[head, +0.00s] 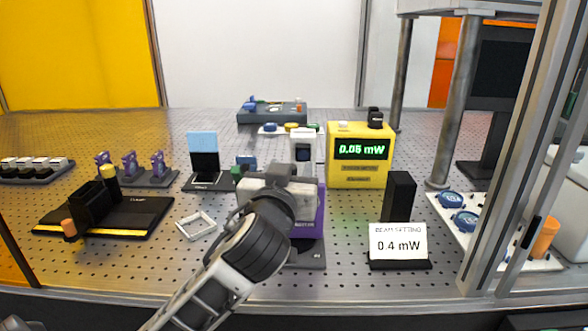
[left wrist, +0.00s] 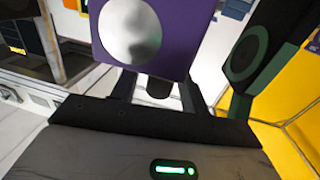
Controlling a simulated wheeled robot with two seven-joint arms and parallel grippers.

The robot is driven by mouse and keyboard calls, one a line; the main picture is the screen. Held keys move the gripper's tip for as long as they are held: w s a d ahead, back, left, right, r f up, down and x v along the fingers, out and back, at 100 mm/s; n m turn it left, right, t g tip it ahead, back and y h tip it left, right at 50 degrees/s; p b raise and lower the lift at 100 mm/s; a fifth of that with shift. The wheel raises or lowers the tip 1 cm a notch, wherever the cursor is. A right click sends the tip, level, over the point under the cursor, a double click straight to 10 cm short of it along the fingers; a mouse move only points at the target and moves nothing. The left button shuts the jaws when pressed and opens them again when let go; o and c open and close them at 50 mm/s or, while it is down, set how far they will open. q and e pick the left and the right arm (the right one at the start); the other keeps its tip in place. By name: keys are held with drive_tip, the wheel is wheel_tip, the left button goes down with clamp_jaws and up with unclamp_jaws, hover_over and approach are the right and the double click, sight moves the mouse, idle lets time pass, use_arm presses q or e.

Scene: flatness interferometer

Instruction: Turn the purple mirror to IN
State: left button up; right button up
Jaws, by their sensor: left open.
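The purple mirror (head: 319,211) stands on a dark base (head: 312,255) in the middle of the perforated table, partly hidden behind my left arm in the head view. In the left wrist view, the purple plate (left wrist: 183,20) carries a round silvery mirror face and fills the top middle. My left gripper (head: 285,181) is open at the purple mirror. In the left wrist view its two fingers (left wrist: 158,90) stand either side of a dark stem below the plate; I cannot tell whether they touch it. The mirror's IN mark is not readable.
A yellow power meter (head: 346,177) reading about 0.06 mW stands behind right. A "BEAM SETTING 0.4 mW" card (head: 398,243) stands in front right. A white square frame (head: 197,225) lies left of my arm. A green-rimmed dark part (left wrist: 248,50) is close right in the wrist view.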

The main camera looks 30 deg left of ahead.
use_arm(q)
drive_tip(key=shift+s, duration=0.1)
drive_tip(key=shift+c, duration=0.4)
drive_tip(key=c, duration=0.9)
